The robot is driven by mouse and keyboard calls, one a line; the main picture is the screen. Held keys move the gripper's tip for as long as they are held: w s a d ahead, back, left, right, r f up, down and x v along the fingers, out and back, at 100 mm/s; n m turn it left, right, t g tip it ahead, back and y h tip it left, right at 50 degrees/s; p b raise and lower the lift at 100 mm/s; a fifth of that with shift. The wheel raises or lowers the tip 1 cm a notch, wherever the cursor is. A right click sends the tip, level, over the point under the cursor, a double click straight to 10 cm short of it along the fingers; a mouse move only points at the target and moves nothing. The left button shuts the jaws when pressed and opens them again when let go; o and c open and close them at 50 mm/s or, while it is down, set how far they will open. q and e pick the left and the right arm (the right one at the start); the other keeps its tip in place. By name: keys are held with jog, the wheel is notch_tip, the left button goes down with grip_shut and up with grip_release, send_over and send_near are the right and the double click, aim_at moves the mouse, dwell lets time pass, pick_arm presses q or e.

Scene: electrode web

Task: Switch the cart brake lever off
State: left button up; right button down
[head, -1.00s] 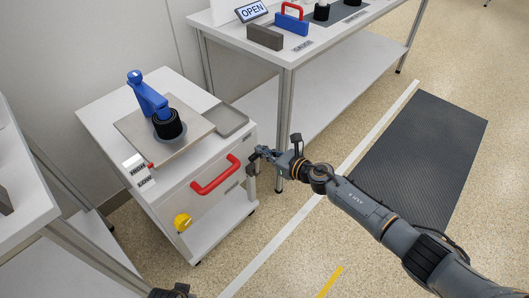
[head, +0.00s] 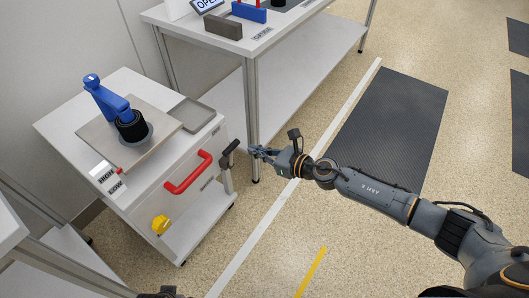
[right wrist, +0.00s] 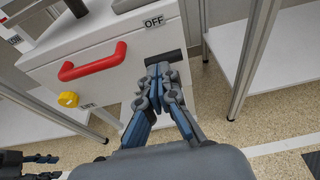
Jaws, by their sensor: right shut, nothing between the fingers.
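The cart brake lever (head: 230,148) is a dark bar at the right end of the white cart's (head: 150,207) front. In the right wrist view the lever (right wrist: 176,55) lies roughly level, below an OFF label (right wrist: 154,22). My right gripper (head: 252,151) is shut and empty, just right of the lever in the head view. In the right wrist view its fingertips (right wrist: 158,70) overlap the lever's lower edge; I cannot tell whether they touch. A bit of what looks like my left gripper (right wrist: 42,166) shows at lower left; its jaws are unclear.
The cart has a red handle (head: 188,173), a yellow knob (head: 160,224) and a blue device (head: 108,98) on top. A white table (head: 245,45) stands behind on the right. Open floor (head: 300,225) lies in front, with a dark mat (head: 390,125) at right.

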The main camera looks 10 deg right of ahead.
jog(key=shift+v, duration=1.5)
